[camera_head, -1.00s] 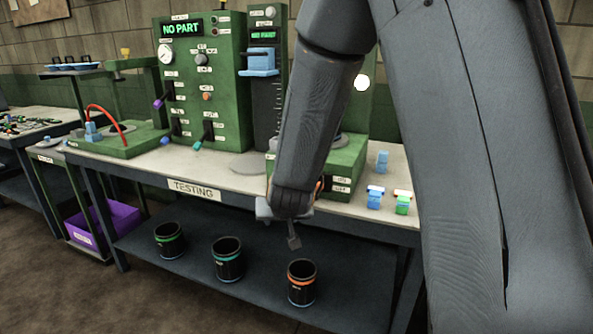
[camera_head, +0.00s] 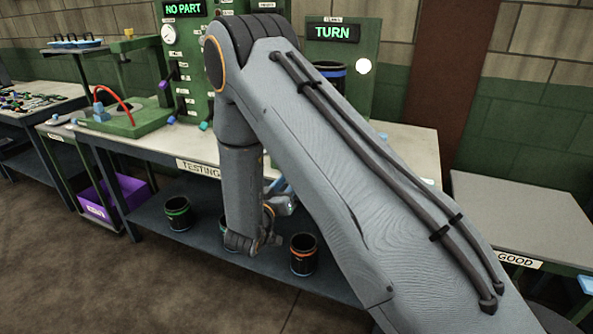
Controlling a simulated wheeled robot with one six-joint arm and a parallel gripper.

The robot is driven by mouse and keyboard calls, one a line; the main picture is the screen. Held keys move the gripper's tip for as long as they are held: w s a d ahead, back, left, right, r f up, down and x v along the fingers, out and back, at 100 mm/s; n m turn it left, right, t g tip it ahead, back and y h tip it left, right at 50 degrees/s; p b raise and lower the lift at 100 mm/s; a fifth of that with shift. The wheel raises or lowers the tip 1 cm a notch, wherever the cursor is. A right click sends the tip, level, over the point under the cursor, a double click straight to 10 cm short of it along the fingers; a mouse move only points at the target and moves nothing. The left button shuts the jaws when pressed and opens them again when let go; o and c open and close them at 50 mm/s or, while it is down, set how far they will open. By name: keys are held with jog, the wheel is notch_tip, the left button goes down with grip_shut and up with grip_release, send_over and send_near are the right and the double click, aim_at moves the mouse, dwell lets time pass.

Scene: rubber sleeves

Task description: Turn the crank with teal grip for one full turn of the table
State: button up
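A green panel (camera_head: 370,50) at the back of the testing bench has a lit display (camera_head: 334,32) reading TURN. A dark drum with a blue band (camera_head: 330,72) stands in front of it, partly behind my arm. I cannot make out the crank with the teal grip; my arm covers the bench front below the drum. My gripper (camera_head: 281,196) is at the bench's front edge, mostly behind my forearm and wrist. Its fingers are too hidden to tell whether they are open or shut, or whether they touch anything.
The testing bench (camera_head: 150,150) has a lower shelf with dark bins, one green-banded (camera_head: 177,213) and one orange-banded (camera_head: 303,254). A green tester with a NO PART display (camera_head: 184,9) stands left. A GOOD table (camera_head: 530,215) is at right. The floor in front is clear.

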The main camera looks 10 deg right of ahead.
jog(key=p+x, duration=0.1)
jog(key=x, duration=0.5)
jog(key=shift+p, duration=0.3)
grip_shut()
jog(key=shift+f, duration=0.1)
